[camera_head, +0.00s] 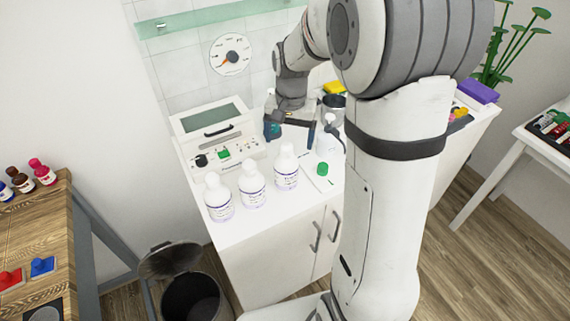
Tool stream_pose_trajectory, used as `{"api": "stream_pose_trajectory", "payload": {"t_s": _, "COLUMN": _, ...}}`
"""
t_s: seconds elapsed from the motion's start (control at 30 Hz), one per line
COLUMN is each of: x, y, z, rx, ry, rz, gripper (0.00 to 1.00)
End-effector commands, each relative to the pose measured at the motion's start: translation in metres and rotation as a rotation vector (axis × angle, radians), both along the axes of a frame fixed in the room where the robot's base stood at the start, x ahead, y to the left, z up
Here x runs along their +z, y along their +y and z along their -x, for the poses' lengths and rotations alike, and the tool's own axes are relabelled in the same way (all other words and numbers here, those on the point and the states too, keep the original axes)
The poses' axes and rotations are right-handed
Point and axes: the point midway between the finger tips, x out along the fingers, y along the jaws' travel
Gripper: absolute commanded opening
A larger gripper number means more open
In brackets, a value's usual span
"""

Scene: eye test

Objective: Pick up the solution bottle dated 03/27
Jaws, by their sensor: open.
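Three white bottles with white caps and printed labels stand in a slanted row near the front edge of the white counter: a left bottle (218,200), a middle bottle (252,188) and a right bottle (286,170). The labels carry dark print and a purplish band; the dates are too small to read. My gripper (291,132) is open, fingers pointing down, above and behind the right bottle.
A white device with a dark window (210,118) stands behind the left bottles. A pale spray bottle (328,140) and a green round object (322,169) are right of the right bottle. A dark container (334,104) is behind. An open bin (190,296) stands on the floor.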

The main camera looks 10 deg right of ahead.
Motion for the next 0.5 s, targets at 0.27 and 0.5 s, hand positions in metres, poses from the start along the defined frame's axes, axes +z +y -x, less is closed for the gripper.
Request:
{"api": "stream_pose_trajectory", "payload": {"t_s": 0.27, "x": -0.035, "y": 0.006, "z": 0.004, "rx": 0.002, "ry": 0.006, "rz": 0.0, "gripper": 0.86}}
{"api": "stream_pose_trajectory", "payload": {"t_s": 0.5, "x": -0.062, "y": 0.007, "z": 0.004, "rx": 0.001, "ry": 0.002, "rz": -0.001, "gripper": 0.86}}
